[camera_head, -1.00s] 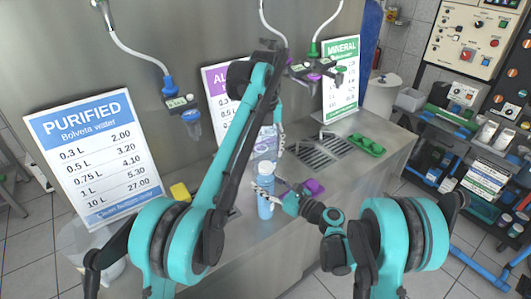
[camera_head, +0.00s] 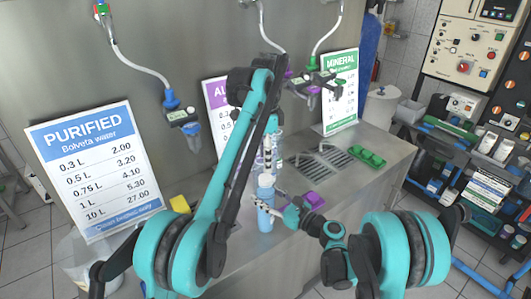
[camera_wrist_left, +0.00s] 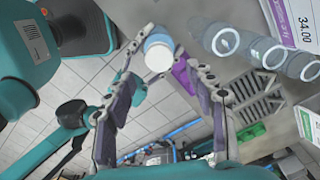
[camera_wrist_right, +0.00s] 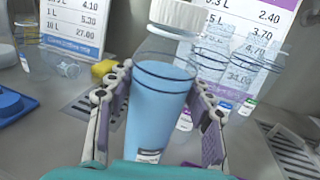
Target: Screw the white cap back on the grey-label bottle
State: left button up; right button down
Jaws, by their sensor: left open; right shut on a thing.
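The bottle (camera_head: 265,219) with blue liquid stands upright on the counter. A white ribbed cap (camera_wrist_right: 180,14) sits on its neck; I cannot tell how tightly. A small pale label (camera_wrist_right: 148,156) shows low on its side. My right gripper (camera_wrist_right: 160,82) is shut around the bottle's body, one finger on each side. My left gripper (camera_head: 267,168) points down just above the cap, its fingers open. In the left wrist view the cap's round top (camera_wrist_left: 158,57) lies between the open fingertips; contact cannot be told.
Clear bottles (camera_wrist_right: 250,70) stand behind the held bottle. A purple tray (camera_head: 316,199) and a green tray (camera_head: 367,157) lie to the right on the counter. A yellow block (camera_head: 180,204) is at left. Price signs (camera_head: 95,170) and hanging filler nozzles (camera_head: 190,125) are behind.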

aim_at(265, 177)
pick_arm(q)
jog(key=n, duration=0.4)
jog(key=shift+r+n, duration=0.2)
jog(key=shift+n, duration=0.2)
jog(key=n, duration=0.4)
jog(key=shift+r+n, duration=0.2)
jog(key=shift+n, duration=0.2)
jog(key=n, duration=0.4)
jog(key=shift+r, duration=0.2)
jog(key=n, duration=0.5)
jog(key=shift+r, duration=0.2)
jog(key=shift+f, duration=4.05)
jog(key=c, duration=1.3)
